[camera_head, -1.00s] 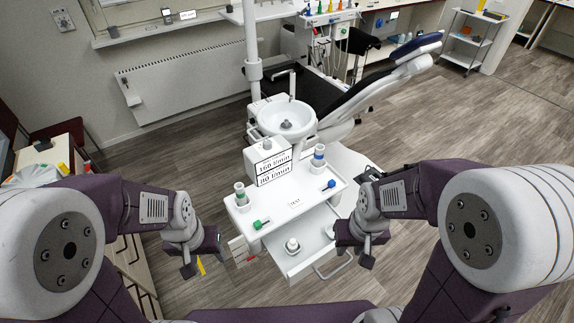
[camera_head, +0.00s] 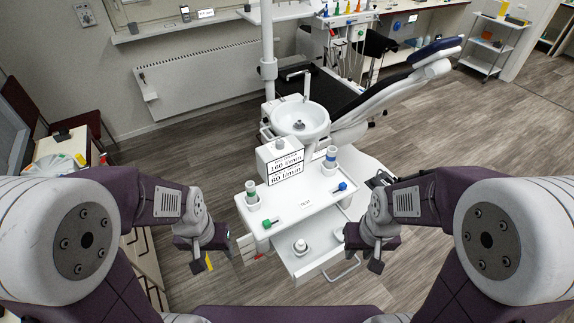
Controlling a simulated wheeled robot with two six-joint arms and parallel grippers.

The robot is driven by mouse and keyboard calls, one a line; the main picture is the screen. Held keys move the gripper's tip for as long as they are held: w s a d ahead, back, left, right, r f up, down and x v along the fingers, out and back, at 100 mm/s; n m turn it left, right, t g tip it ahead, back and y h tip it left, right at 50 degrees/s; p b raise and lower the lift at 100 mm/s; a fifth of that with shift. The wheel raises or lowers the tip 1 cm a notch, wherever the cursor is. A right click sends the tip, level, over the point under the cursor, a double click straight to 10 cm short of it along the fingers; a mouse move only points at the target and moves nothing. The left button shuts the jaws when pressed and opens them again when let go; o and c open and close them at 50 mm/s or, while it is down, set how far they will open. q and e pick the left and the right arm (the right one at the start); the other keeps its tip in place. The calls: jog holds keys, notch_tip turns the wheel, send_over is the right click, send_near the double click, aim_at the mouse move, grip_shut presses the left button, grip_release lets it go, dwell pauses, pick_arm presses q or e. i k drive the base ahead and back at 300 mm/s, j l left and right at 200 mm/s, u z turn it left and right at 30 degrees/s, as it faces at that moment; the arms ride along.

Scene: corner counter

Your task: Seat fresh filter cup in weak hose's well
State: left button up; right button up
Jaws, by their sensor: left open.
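A white filter cup (camera_head: 300,246) with a light round top stands in the open drawer (camera_head: 322,254) of the white dental unit. On the unit's top (camera_head: 312,205), a green-banded holder (camera_head: 252,196) stands at left and a blue-banded holder (camera_head: 330,160) at right. A green hose plug (camera_head: 269,223) lies near the left one and a blue plug (camera_head: 341,187) near the right one. A sign (camera_head: 284,168) reads 160 l/min above 80 l/min. My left gripper (camera_head: 205,252) is open and empty, left of the unit. My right gripper (camera_head: 364,250) looks open and empty, right of the drawer. The wells' insides are hard to see.
A white basin (camera_head: 299,117) and a dark dental chair (camera_head: 385,95) stand behind the unit. A cabinet with drawers (camera_head: 143,262) is at the left. A radiator (camera_head: 200,85) runs along the wall. Floor is free at the right.

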aim_at(321, 231)
jog(key=u, duration=2.5)
jog(key=i+l+u, duration=0.15)
jog(key=u, duration=0.3)
jog(key=i+l+u, duration=0.25)
jog(key=u, duration=0.2)
jog(key=i+l+u, duration=0.2)
jog(key=l+u, duration=0.25)
jog(key=j, duration=0.1)
